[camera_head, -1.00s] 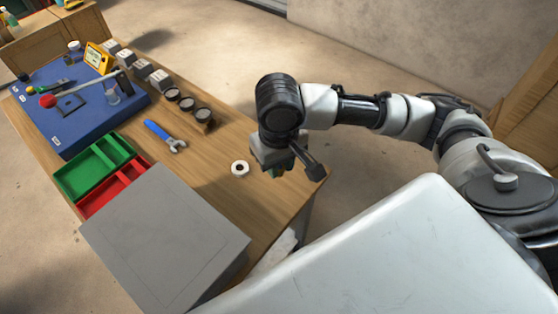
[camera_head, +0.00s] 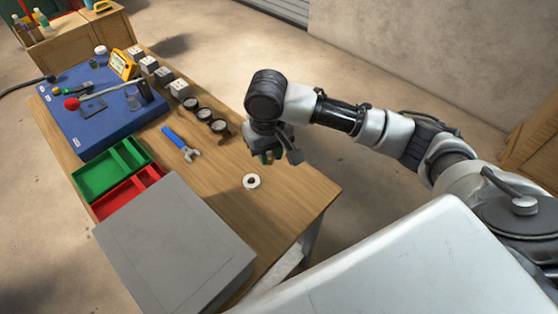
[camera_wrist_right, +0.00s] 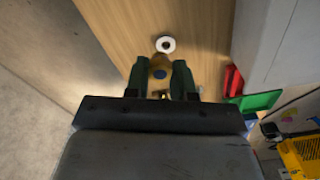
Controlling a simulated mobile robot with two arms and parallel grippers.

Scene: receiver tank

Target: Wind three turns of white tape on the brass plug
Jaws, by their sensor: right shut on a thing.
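The white tape roll (camera_head: 251,181) lies flat on the wooden bench near its front right edge. It also shows in the right wrist view (camera_wrist_right: 166,44), just beyond the fingertips. My right gripper (camera_head: 267,157) is above the bench, beyond the roll in the head view. In the right wrist view its two green fingers (camera_wrist_right: 160,75) are shut on the brass plug (camera_wrist_right: 160,63), a brass-coloured piece with a blue spot. The plug is largely hidden by the gripper in the head view. No tape can be made out on it. My left gripper is not in view.
A blue-handled wrench (camera_head: 181,145), several dark round pieces (camera_head: 204,115), a green tray (camera_head: 108,170) and a red tray (camera_head: 125,195) are on the bench. A blue mat (camera_head: 105,130) with tools lies farther left. A grey slab (camera_head: 175,245) stands in front. Bench around the tape is clear.

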